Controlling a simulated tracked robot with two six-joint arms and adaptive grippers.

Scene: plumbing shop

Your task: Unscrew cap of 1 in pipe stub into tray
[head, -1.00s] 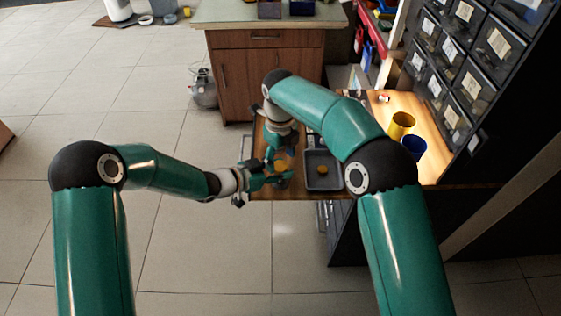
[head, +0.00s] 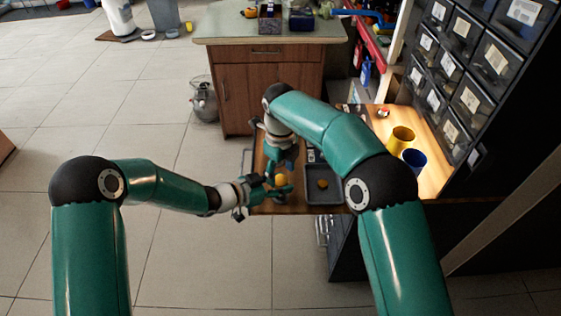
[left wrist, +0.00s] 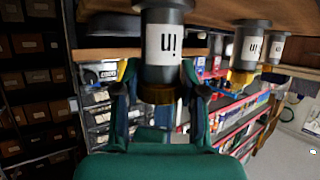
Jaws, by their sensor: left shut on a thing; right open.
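In the left wrist view a grey pipe stub (left wrist: 165,45) with a white label reading upside down hangs from a wooden board. Only "in" shows of its label; the size figure is hidden. A brass-coloured cap (left wrist: 157,94) is on its end, between the two fingers of my left gripper (left wrist: 157,98), which is shut on it. In the head view my left gripper (head: 268,189) is beside an orange-yellow cap (head: 281,180). My right gripper (head: 284,165) is open just above, partly hidden by its own arm. The dark tray (head: 323,201) stands to the right with one orange-yellow piece (head: 322,184) in it.
Two more labelled stubs show in the left wrist view, the nearer one (left wrist: 250,48) with a brass-coloured end. A yellow cup (head: 401,139) and a blue cup (head: 413,160) stand right of the tray. Drawer bins (head: 460,85) rise at the right.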

